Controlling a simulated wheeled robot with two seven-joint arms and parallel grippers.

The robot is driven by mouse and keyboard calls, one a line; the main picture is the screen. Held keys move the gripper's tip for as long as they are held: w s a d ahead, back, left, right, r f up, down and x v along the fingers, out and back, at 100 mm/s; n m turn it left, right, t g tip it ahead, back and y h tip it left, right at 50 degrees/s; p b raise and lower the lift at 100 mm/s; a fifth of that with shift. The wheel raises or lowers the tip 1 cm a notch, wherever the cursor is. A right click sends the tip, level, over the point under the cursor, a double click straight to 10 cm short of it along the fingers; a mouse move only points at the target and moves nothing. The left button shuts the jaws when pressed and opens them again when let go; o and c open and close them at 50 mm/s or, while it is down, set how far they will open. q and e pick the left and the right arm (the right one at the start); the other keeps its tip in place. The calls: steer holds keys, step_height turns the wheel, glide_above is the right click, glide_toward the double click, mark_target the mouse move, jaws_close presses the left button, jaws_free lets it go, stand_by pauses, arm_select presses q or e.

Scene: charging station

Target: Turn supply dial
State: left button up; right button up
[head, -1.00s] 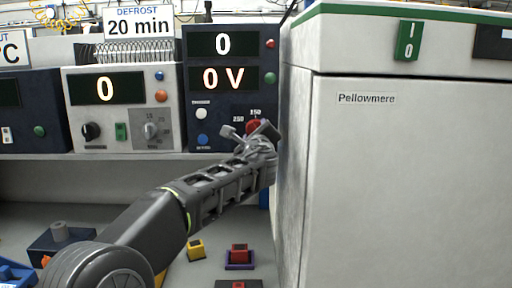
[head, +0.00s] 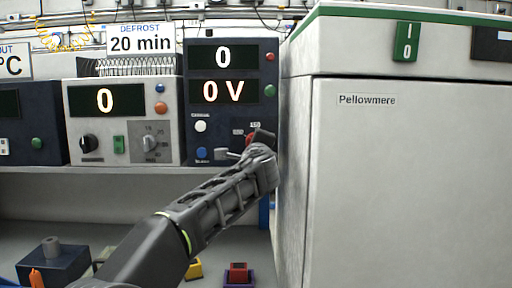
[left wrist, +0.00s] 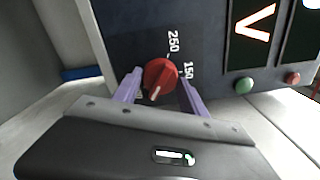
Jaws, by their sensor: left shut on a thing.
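The supply dial (left wrist: 160,74) is a red round knob with a pale pointer line on the dark supply panel, near the printed 250 and 150. In the left wrist view the pointer faces away from both numbers, towards the gripper body. My left gripper (left wrist: 160,90) has its two purple fingers on either side of the dial and is shut on it. In the head view my left gripper (head: 252,150) covers most of the dial at the lower right of the supply unit (head: 225,120). The unit's displays read 0 and 0 V (head: 224,91). My right gripper is not in view.
A large white Pellowmere cabinet (head: 400,180) stands close to the right of the gripper. A grey unit (head: 122,150) with knobs is to the left on the same shelf. Below are a yellow block (head: 194,270) and a red block (head: 238,272).

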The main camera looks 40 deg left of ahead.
arm_select(q)
steer(key=o, duration=1.4)
steer(key=shift+c, duration=0.2)
steer(key=b+v, duration=0.2)
steer(key=v, duration=0.5)
steer(key=shift+s+d, duration=0.25)
steer(key=shift+s, duration=0.05)
